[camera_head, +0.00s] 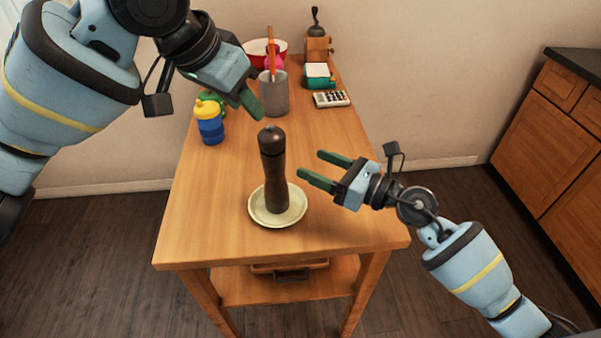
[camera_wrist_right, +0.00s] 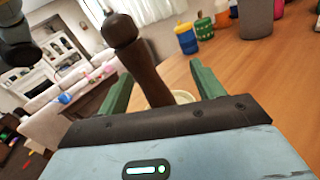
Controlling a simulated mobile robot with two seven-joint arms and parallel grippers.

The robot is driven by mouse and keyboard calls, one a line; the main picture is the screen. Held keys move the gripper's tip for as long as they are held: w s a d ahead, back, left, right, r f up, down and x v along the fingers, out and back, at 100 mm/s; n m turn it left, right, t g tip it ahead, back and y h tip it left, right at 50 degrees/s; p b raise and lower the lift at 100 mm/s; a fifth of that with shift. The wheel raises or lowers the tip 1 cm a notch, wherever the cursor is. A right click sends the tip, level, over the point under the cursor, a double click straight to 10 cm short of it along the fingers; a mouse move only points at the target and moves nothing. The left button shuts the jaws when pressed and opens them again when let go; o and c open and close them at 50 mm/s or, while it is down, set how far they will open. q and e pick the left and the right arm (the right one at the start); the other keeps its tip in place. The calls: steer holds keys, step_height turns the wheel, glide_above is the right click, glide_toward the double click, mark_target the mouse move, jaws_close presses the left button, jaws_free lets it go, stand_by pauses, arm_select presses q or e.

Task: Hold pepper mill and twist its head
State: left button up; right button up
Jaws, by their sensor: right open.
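A dark brown pepper mill (camera_head: 273,175) with a rounded head stands upright on a pale saucer (camera_head: 292,216) near the front of the wooden table. My left gripper (camera_head: 254,106) is just above and behind the mill's head, apart from it; its fingers overlap in this view, so their opening is unclear. My right gripper (camera_head: 317,166) is open and empty to the right of the mill, its green fingers pointing toward it. In the right wrist view the mill (camera_wrist_right: 140,62) rises between the two open fingers (camera_wrist_right: 160,88), beyond them. Its lower part is partly hidden there.
A blue and yellow cup (camera_head: 209,125) and a grey container (camera_head: 274,98) stand behind the mill. Farther back are a red bowl (camera_head: 258,47), a calculator (camera_head: 331,99) and a wooden grinder (camera_head: 317,46). The table's front (camera_head: 340,230) and right side are clear.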

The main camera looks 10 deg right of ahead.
mark_target(266, 162)
steer(key=a+n, duration=0.1)
steer(key=a, duration=0.1)
steer(key=s+a+n+g, duration=0.1)
steer(key=a+n, duration=0.1)
steer(key=shift+s+a+f, duration=0.15)
steer(key=shift+s, duration=0.05)
steer(key=shift+x, duration=3.85)
steer(key=shift+c, duration=0.5)
steer(key=c, duration=1)
